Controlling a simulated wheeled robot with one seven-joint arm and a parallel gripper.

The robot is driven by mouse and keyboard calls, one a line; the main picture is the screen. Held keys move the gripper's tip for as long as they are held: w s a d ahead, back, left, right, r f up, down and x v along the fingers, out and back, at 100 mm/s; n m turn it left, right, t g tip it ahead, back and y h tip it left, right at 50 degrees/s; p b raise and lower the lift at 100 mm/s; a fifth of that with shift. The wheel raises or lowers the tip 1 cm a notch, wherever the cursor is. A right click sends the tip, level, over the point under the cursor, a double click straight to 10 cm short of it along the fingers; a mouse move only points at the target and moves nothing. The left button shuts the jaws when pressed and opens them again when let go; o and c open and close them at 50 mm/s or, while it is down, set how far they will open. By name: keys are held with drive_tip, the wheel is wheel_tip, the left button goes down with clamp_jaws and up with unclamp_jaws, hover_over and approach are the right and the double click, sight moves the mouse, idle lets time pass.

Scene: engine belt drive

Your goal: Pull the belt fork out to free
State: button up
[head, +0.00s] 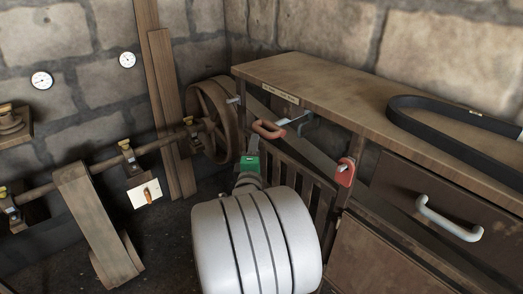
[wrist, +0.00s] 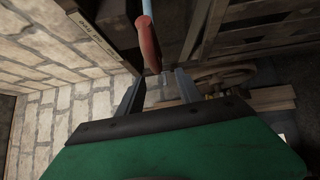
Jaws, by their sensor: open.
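The belt fork has a red-brown handle (head: 268,130) and a pale blue rod (head: 297,117), near the front edge of the bench top. My gripper (head: 251,157) is just below the handle in the head view, with its green body showing. In the wrist view the handle (wrist: 149,45) hangs from the pale blue rod (wrist: 147,8). Its lower end lies near the gap between the two fingers of my gripper (wrist: 158,88). The fingers are apart, with nothing held between them. I cannot tell whether the handle touches a finger.
A wooden bench (head: 320,85) carries a loose black belt (head: 430,105). A red bracket (head: 346,172) sits on its front, right of the fork. A pulley wheel (head: 212,118) on a shaft (head: 90,165) stands to the left. A drawer handle (head: 447,222) juts out at right.

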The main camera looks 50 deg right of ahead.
sight(262, 132)
drive_tip(key=shift+n+h, duration=0.4)
drive_tip(key=shift+n, duration=0.3)
drive_tip(key=x, duration=0.5)
drive_tip(key=s+p+x, duration=0.1)
drive_tip(key=x, duration=0.2)
drive_tip(key=shift+s+d+r, duration=0.1)
drive_tip(key=shift+d+r, duration=0.1)
drive_tip(key=shift+d, duration=0.1)
drive_tip(key=shift+c, duration=0.3)
clamp_jaws()
